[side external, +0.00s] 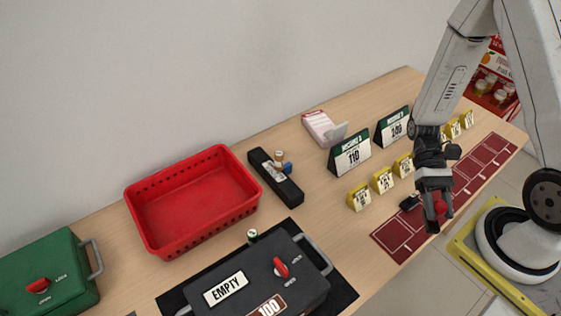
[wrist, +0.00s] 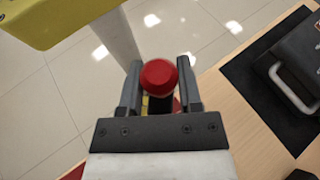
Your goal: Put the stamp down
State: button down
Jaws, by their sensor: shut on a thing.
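The stamp has a red rounded knob, seen from above in the wrist view (wrist: 158,77) between my gripper's fingers (wrist: 159,88). In the side view my gripper (side external: 436,212) points down over the front edge of the dark red marked mat (side external: 393,236), with the red of the stamp (side external: 440,208) showing between its fingers. My gripper is shut on the stamp. The stamp's lower end is mostly hidden, and I cannot tell whether it touches anything. A small black object (side external: 409,203) lies just left of my gripper.
A black stamp rack (side external: 288,190) holds a wooden-topped and a blue piece. Yellow number cards (side external: 359,198) and two green signs (side external: 350,156) stand behind the mat. A red basket (side external: 150,232), black case (side external: 305,285) and green case (side external: 62,262) are left. The counter's front edge is close.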

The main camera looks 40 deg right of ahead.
jog(key=s+d+f+n+t+h, duration=0.1)
jog(key=d+n+h, duration=0.7)
jog(key=d+h, duration=0.1)
jog(key=s+d+n+t+h, duration=0.2)
jog(key=d+n+h, duration=0.7)
jog(key=d, duration=0.1)
jog(key=shift+f+h, duration=0.3)
jog(key=shift+f, duration=0.1)
jog(key=shift+w+f, duration=0.1)
jog(key=shift+w, duration=0.05)
jog(key=w+d+f, duration=0.9)
jog(key=shift+w+d+f, duration=0.1)
jog(key=shift+w, duration=0.2)
jog(key=shift+f, duration=0.1)
